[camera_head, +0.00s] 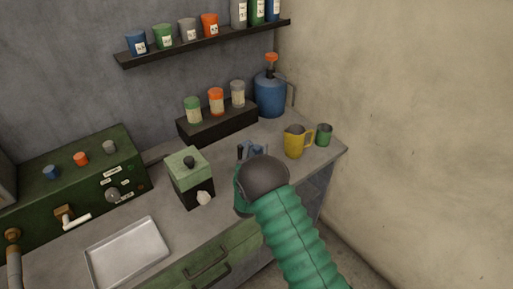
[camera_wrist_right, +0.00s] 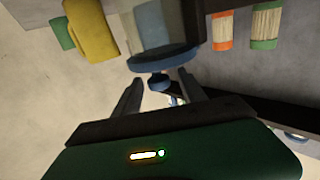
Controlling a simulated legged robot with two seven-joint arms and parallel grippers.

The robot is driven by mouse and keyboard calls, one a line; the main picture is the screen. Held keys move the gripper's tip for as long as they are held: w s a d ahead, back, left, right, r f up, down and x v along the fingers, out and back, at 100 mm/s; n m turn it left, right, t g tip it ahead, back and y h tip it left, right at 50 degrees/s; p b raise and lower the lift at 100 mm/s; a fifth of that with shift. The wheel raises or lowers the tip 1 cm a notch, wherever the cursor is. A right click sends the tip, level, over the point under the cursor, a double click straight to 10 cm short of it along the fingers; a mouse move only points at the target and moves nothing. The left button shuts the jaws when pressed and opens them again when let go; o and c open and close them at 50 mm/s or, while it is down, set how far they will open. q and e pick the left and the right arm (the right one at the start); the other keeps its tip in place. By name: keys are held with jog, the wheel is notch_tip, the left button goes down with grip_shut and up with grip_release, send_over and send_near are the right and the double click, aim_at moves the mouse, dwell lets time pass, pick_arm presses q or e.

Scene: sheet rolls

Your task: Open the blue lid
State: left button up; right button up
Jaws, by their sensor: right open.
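The blue lid (camera_wrist_right: 165,57) is a round disc with a small blue knob (camera_wrist_right: 158,79), seen close up in the wrist view. It sits on a pale grey jar (camera_wrist_right: 160,25), whose far part is cut off by the picture edge. In the head view only a bit of blue (camera_head: 258,149) shows behind my arm, and the jar is mostly hidden. My right gripper (camera_wrist_right: 159,92) is open, with the knob between or just beyond its fingertips; I cannot tell if they touch it. My left gripper is not in view.
A yellow jug (camera_head: 294,142) and green cup (camera_head: 324,135) stand right of my gripper. A green-lidded box (camera_head: 188,176) stands left, beside a metal tray (camera_head: 127,252). Behind are a low rack (camera_head: 218,123) with canisters and a blue pump bottle (camera_head: 270,96).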

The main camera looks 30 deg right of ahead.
jog(key=shift+w+d+f, duration=0.15)
jog(key=shift+w+d, duration=0.2)
grip_shut()
dwell(1.2)
